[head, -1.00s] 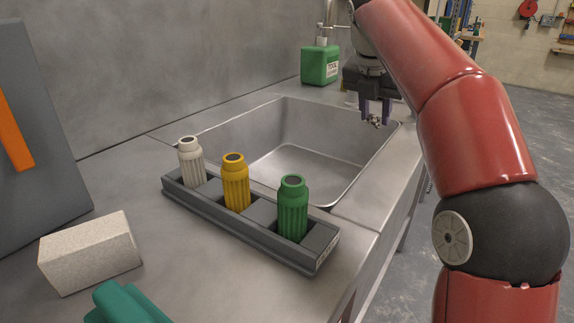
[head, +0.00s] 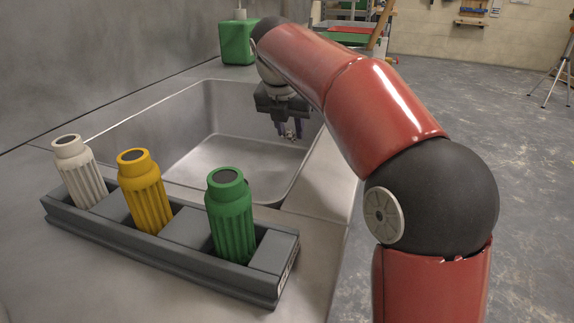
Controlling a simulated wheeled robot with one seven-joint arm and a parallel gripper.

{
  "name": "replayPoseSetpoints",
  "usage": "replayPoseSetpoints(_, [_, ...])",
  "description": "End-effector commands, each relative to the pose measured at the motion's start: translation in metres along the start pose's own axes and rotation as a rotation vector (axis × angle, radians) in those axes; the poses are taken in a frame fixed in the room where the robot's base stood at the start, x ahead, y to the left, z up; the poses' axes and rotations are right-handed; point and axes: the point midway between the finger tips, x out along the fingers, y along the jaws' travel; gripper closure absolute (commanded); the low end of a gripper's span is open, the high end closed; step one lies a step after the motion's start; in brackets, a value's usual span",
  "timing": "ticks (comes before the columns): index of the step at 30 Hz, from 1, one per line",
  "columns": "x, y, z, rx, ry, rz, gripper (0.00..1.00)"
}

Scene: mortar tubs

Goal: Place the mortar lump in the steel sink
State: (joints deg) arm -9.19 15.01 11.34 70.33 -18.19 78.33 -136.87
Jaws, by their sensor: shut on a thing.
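The steel sink (head: 215,155) is sunk into the metal counter behind the rack. My gripper (head: 289,132) points down over the right part of the sink, near its right wall. It is shut on a small grey mortar lump (head: 291,136), which shows just below the fingertips. The lump looks to be above the sink floor; its exact height is hard to tell. The fingers hide part of the lump.
A dark rack (head: 150,250) at the sink's front edge holds a white bottle (head: 80,172), a yellow bottle (head: 144,192) and a green bottle (head: 231,215). A green container (head: 237,42) stands behind the sink. The sink floor looks empty.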

Motion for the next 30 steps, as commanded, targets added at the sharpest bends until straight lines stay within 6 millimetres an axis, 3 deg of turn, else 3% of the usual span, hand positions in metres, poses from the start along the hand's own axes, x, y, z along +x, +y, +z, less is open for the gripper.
replayPoseSetpoints(3, [0.020, 0.000, -0.009, 0.000, 0.001, -0.001, 0.94])
replayPoseSetpoints(8, [0.030, 0.000, -0.013, -0.001, 0.001, 0.000, 0.94])
replayPoseSetpoints(15, [0.062, 0.000, -0.026, -0.001, 0.001, 0.000, 0.94])
replayPoseSetpoints(28, [0.069, 0.000, -0.029, 0.000, 0.000, 0.000, 0.94])
replayPoseSetpoints(29, [0.069, 0.000, -0.029, 0.000, 0.000, 0.001, 0.69])
replayPoseSetpoints(30, [0.068, 0.000, -0.029, 0.000, 0.000, 0.001, 0.64])
